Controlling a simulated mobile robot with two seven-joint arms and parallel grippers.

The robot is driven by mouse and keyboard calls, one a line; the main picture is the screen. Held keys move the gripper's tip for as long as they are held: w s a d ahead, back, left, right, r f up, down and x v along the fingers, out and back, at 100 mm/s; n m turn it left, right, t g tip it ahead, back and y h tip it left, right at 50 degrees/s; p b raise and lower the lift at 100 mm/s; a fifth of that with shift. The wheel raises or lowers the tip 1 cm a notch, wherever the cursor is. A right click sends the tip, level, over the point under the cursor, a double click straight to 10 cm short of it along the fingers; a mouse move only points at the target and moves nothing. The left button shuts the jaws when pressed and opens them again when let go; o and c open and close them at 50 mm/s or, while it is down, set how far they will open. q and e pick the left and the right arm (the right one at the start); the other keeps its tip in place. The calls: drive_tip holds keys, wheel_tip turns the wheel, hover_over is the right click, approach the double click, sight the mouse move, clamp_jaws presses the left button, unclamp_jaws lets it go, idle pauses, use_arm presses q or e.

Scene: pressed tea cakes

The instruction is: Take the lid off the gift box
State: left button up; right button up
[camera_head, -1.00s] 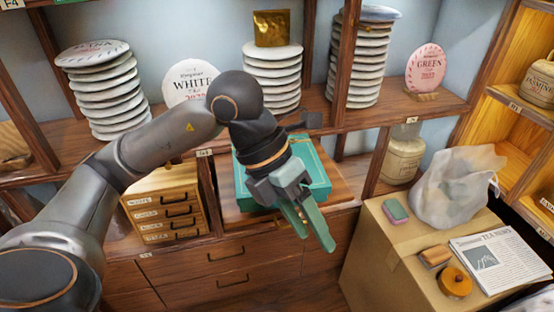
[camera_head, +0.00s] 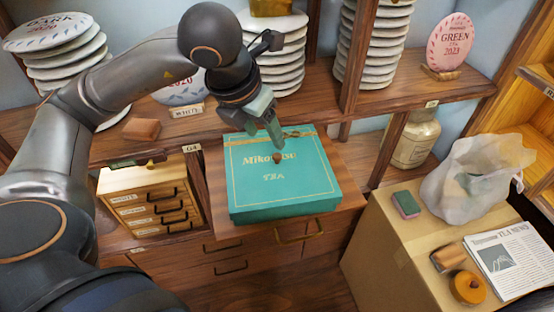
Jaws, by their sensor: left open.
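The teal gift box (camera_head: 255,211) sits on a wooden pull-out board (camera_head: 345,190) below the shelf. Its lid (camera_head: 285,192) is on, with gold lettering, a gold border line and a small brown knob (camera_head: 277,157) near the back middle. My left gripper (camera_head: 277,140) has green fingers that point down at the back part of the lid, close to the knob. The fingers are open; whether they touch the knob or lid I cannot tell. My right gripper is out of view.
Stacks of tea cakes (camera_head: 370,45) stand on the shelf above. A small drawer chest (camera_head: 150,205) is left of the box. At right, a cardboard box (camera_head: 385,240) carries a sponge (camera_head: 406,204), a plastic bag (camera_head: 465,180) and a newspaper (camera_head: 515,260).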

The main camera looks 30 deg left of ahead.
sight(277, 155)
use_arm(q)
drive_tip(key=p+x, duration=0.1)
drive_tip(key=x, duration=0.8)
drive_tip(key=shift+w+r, duration=0.1)
clamp_jaws()
idle(0.4)
